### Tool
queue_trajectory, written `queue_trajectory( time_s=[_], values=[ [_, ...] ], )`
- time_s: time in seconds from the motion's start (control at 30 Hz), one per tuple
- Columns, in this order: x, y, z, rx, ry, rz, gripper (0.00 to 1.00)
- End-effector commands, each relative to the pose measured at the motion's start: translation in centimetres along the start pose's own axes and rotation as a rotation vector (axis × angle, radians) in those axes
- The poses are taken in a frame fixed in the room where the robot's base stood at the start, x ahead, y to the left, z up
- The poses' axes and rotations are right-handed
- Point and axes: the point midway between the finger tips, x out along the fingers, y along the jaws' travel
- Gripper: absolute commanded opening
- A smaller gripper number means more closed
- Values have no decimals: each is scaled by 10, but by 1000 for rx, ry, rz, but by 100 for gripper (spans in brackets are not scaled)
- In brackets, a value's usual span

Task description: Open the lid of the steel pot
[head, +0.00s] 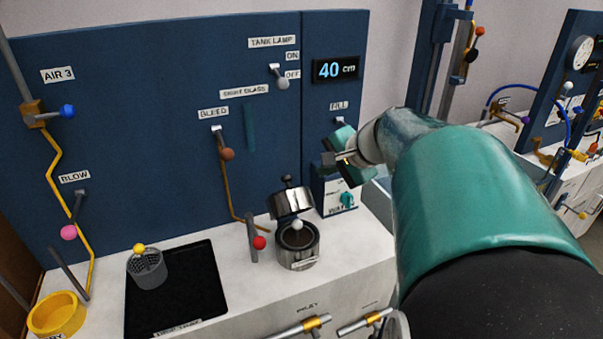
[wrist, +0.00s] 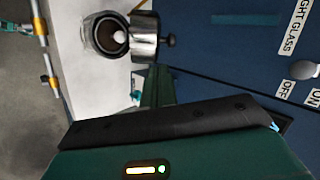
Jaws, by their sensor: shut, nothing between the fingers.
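The steel pot (head: 298,259) stands on the white counter, its mouth uncovered. Its shiny lid (head: 291,203) is swung up and back at the pot's rear rim, standing steeply tilted, with a dark knob (head: 286,181) facing away from the mouth. A white ball (head: 297,224) shows at the pot's mouth. My gripper (head: 338,160) is up and to the right of the lid in the head view, apart from it. It is shut and empty. The wrist view also shows the open pot (wrist: 107,34) and the raised lid (wrist: 145,40) at the top; the gripper's dark body fills the bottom.
A red-knobbed lever (head: 259,243) stands just left of the pot. A wire basket (head: 147,268) sits on a black mat (head: 195,300) further left. The blue panel (head: 150,130) with levers rises behind. A small labelled box (head: 338,196) is behind right.

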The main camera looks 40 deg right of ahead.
Motion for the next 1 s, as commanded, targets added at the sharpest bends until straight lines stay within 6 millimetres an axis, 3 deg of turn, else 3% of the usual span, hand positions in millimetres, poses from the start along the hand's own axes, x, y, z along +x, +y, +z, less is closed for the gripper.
queue_trajectory(
  time_s=[0.13,0.37,0.8,1.0],
  values=[
    [-3,17,8,78,36,-41,0],
    [13,18,12,89,39,-45,0],
    [98,14,7,88,37,-42,0],
    [118,-7,2,86,40,-44,0]
  ],
)
